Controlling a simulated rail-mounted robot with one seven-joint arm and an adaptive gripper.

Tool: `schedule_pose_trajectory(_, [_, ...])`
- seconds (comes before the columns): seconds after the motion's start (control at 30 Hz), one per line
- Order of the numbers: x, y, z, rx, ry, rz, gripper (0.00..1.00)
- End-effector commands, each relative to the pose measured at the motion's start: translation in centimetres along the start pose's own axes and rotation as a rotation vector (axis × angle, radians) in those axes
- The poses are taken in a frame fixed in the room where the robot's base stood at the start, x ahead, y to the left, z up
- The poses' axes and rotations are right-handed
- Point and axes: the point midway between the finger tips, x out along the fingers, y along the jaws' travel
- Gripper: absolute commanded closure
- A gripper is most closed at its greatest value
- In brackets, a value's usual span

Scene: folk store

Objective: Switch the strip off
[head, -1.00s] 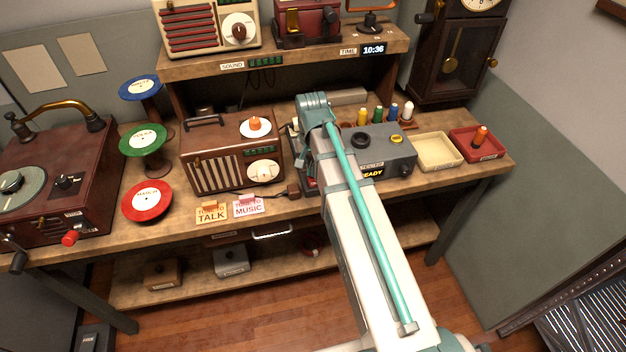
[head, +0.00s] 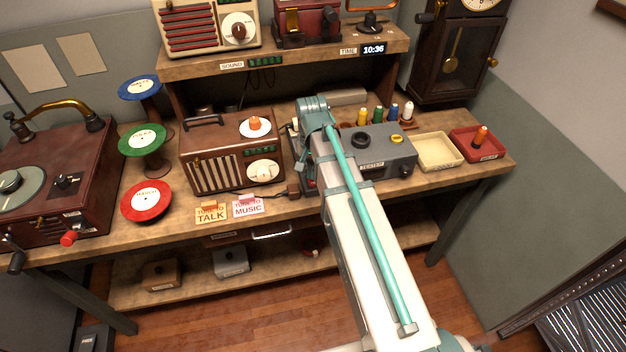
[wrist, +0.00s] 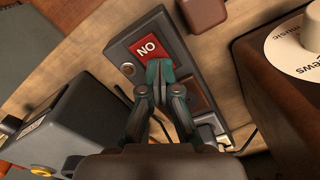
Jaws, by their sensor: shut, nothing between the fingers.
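The power strip (wrist: 197,85) is a long dark bar lying on the bench, seen in the wrist view. Its red rocker switch (wrist: 147,48) is at the upper end, with white letters that read NO in this picture. My gripper (wrist: 160,70) is shut and empty, its fingertips at the lower edge of the red switch; whether they press on it I cannot tell. Sockets with a plug (wrist: 208,128) are lower on the strip. In the head view my arm hides the gripper and most of the strip.
The brown radio (head: 231,152) stands to the left, close beside the strip. Thread spools (head: 377,113) and a cream tray (head: 438,152) are farther right.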

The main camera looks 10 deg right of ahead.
Motion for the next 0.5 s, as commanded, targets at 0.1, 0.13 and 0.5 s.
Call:
schedule_pose_trajectory(0.1, [0.1, 0.0, 0.1, 0.0, -0.002, 0.0, 1.0])
schedule_pose_trajectory(0.13, [0.1, 0.0, 0.1, 0.0, -0.002, 0.0, 1.0])
schedule_pose_trajectory(0.5, [-2.2, 0.0, 0.0, 0.0, -0.001, 0.0, 1.0])
